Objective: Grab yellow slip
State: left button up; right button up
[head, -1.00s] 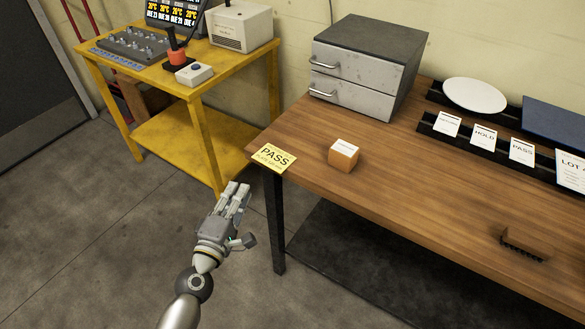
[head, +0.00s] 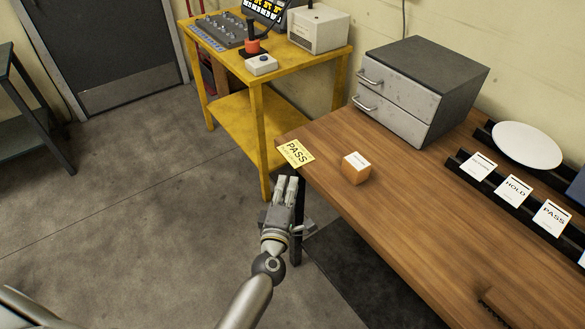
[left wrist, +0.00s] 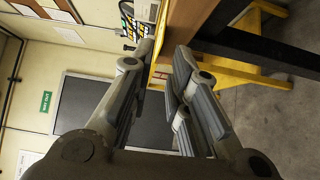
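The yellow slip (head: 297,153), printed "PASS", lies flat at the near left corner of the wooden bench (head: 400,235), with part of it at or past the edge. My left gripper (head: 286,186) is just below the slip in the head view, by the bench corner, and holds nothing. In the left wrist view its fingers (left wrist: 167,65) are apart, with the bench edge close beyond them. I cannot clearly make out the slip in that view. My right gripper is not in view.
An orange block (head: 356,170) stands on the bench right of the slip. A grey drawer unit (head: 420,85) is behind it. White cards (head: 514,189) and a white plate (head: 527,144) are at the right. A yellow cart (head: 255,70) stands beyond the bench corner.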

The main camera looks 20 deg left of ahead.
aim_at(296, 153)
pick_arm(q)
jog(key=w, duration=0.5)
jog(key=shift+w+a, duration=0.3)
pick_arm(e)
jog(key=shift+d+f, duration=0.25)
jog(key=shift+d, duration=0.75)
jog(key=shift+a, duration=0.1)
pick_arm(q)
grip_shut()
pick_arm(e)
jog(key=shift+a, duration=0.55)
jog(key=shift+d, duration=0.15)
